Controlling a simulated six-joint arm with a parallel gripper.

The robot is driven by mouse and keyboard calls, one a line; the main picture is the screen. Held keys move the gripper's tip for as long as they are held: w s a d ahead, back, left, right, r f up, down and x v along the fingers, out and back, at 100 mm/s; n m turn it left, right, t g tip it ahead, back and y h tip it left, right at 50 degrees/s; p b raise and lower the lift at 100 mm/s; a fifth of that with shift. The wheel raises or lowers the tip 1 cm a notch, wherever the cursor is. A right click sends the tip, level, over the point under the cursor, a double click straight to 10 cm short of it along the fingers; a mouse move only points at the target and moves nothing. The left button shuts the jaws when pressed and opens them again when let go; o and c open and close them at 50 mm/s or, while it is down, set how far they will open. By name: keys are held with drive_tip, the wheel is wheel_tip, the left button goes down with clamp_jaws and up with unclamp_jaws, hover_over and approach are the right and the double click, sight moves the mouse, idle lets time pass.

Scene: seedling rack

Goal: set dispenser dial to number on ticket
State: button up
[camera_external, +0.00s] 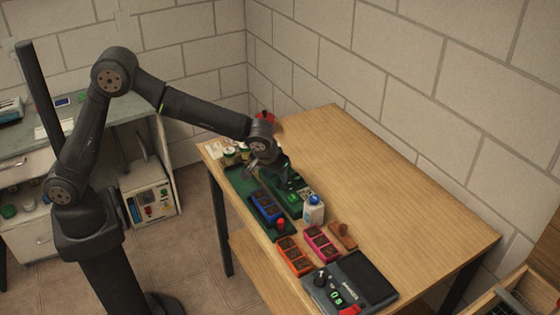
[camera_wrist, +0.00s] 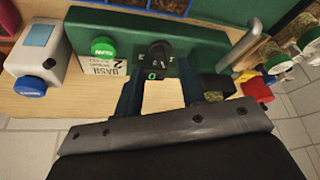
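The green dispenser (camera_wrist: 200,47) lies across the upper middle of the wrist view. Its black dial (camera_wrist: 158,52) has small white marks around it and a small green lit digit below that looks like 0. The dial's exact setting is too small to read surely. A white ticket (camera_wrist: 103,68) reading "BASIL 2" is on the dispenser's front, left of the dial, under a green knob (camera_wrist: 103,46). My gripper (camera_wrist: 158,88) is open and empty, its two dark fingers apart, just short of the dial. In the external view my gripper (camera_external: 279,174) is over the green dispenser and partly hides it.
A white box with a blue cap (camera_wrist: 43,55) stands left of the dispenser. Jars (camera_wrist: 278,62) and a metal handle (camera_wrist: 240,45) are at right. Orange (camera_external: 294,256) and magenta (camera_external: 321,243) trays and a grey device (camera_external: 350,285) are nearer. The table's right half is clear.

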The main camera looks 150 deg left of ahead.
sight(279, 181)
drive_tip(key=shift+x, duration=1.95)
clamp_jaws()
drive_tip(key=shift+s+m+t+y, duration=0.2)
drive_tip(key=shift+m+t, duration=0.35)
drive_tip(key=shift+m, duration=0.85)
drive_tip(key=shift+s+m+t+y, duration=0.15)
drive_tip(key=shift+m+t, duration=0.4)
drive_tip(key=shift+m, duration=0.85)
